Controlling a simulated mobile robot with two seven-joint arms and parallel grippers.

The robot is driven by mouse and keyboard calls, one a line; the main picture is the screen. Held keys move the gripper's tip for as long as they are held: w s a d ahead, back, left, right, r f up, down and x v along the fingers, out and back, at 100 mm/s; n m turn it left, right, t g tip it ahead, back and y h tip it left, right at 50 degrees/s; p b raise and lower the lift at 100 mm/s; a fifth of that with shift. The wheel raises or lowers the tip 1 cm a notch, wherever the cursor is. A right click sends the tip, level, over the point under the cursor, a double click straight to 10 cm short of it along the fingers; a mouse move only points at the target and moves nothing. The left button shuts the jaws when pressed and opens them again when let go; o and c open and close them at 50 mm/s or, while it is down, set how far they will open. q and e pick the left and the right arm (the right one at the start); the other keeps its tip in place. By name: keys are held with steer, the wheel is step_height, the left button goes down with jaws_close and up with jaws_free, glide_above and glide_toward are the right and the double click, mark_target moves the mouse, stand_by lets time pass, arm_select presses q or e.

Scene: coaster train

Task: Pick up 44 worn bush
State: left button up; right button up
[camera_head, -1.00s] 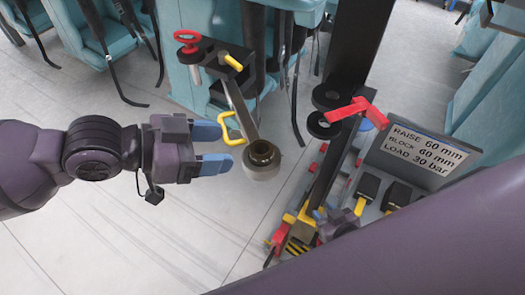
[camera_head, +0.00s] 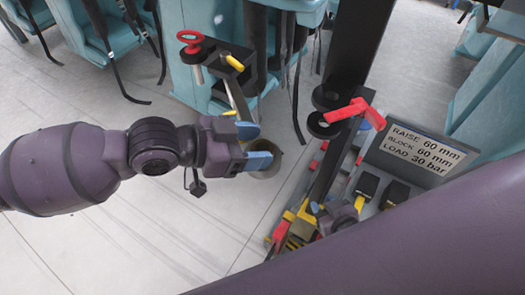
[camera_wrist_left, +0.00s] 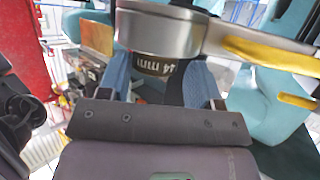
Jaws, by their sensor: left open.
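The worn bush (camera_wrist_left: 155,65) is a dark ring marked "44 mm" in the left wrist view. It sits at the underside of a round metal eye (camera_wrist_left: 160,32) at the end of a lever arm. In the head view only part of the metal eye (camera_head: 266,172) shows; my gripper hides the bush. My left gripper (camera_head: 256,146) is open, its blue fingers at the eye. In the left wrist view the fingers (camera_wrist_left: 157,78) stand on either side of the bush; I cannot tell whether they touch it. My right gripper (camera_head: 338,214) is partly hidden at lower right; its jaw is unclear.
The lever arm (camera_head: 238,98) hangs from a dark bracket with a red handwheel (camera_head: 189,41) and a yellow handle (camera_head: 234,62). To the right stand a dark column, a red lever (camera_head: 352,110) and a sign (camera_head: 425,145) reading raise 60 mm. Floor at left is clear.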

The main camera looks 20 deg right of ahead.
arm_select(q)
steer(key=c, duration=0.8)
steer(key=shift+r, duration=0.15)
